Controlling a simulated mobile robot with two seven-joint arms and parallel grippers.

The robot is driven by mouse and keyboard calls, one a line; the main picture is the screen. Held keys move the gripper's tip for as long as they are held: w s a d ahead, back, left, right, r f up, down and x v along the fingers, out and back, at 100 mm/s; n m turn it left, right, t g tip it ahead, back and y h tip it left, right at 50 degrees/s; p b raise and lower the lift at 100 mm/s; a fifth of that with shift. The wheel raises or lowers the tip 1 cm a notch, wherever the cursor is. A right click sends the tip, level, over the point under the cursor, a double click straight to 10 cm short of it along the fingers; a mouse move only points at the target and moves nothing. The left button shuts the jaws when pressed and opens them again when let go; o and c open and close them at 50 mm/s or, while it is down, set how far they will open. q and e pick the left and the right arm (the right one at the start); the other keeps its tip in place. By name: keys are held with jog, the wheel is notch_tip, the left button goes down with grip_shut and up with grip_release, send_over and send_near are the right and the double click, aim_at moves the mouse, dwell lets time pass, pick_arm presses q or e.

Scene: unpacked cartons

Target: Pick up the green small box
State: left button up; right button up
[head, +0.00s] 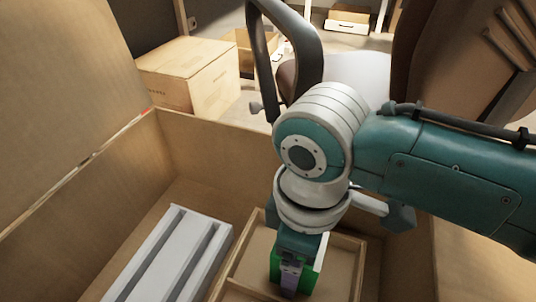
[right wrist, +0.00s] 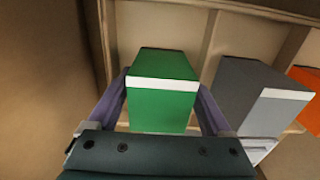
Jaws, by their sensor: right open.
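The green small box (right wrist: 161,105) has a white band along its top edge and stands in a wooden divided tray (head: 346,240). In the head view the green box (head: 275,268) is partly hidden behind my right gripper (head: 290,275). In the right wrist view my right gripper (right wrist: 164,85) is open, with one purple finger on each side of the green box. Whether either finger touches the box is hard to tell. My left gripper is not in view.
A grey box (right wrist: 240,90) with a white band stands right of the green one, and an orange box (right wrist: 307,88) is farther right. Long light grey pieces (head: 165,262) lie in the large open carton (head: 205,140), left of the tray. A closed carton (head: 185,75) stands beyond.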

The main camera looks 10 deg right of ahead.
jog(key=c, duration=1.2)
